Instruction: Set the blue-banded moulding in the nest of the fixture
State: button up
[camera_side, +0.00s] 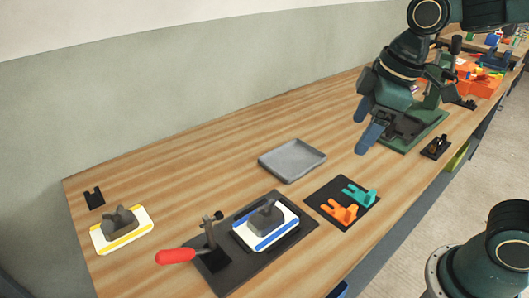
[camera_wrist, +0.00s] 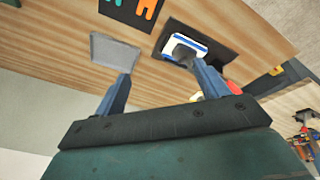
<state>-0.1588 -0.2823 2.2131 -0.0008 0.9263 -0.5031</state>
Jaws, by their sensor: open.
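The blue-banded moulding (camera_side: 266,222), a white plate with two blue bands and a grey raised block, lies on the dark base of the fixture (camera_side: 237,270). It looks flat there; the nest's edges are hidden beneath it, so I cannot tell how closely it fits. The wrist view shows the moulding (camera_wrist: 192,34) on the fixture (camera_wrist: 222,52), partly covered by a finger. The fixture's clamp has a red handle (camera_side: 175,256) lying out to the left. My gripper (camera_side: 366,124) is open and empty, high above the bench and apart from the moulding; both fingers (camera_wrist: 163,82) show in the wrist view.
A yellow-banded moulding (camera_side: 122,238) lies at the left, near a small black bracket (camera_side: 94,198). A grey tray (camera_side: 292,159) sits behind the fixture. A black mat (camera_side: 325,194) holds orange and teal parts. Bare wood lies left of the tray.

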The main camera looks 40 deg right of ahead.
jog(key=s+d+m+t, duration=0.2)
jog(key=s+d+m, duration=0.2)
jog(key=s+m, duration=0.3)
jog(key=shift+s+d+m+h, duration=0.25)
jog(key=shift+s+m+h, duration=0.05)
jog(key=shift+s, duration=1.35)
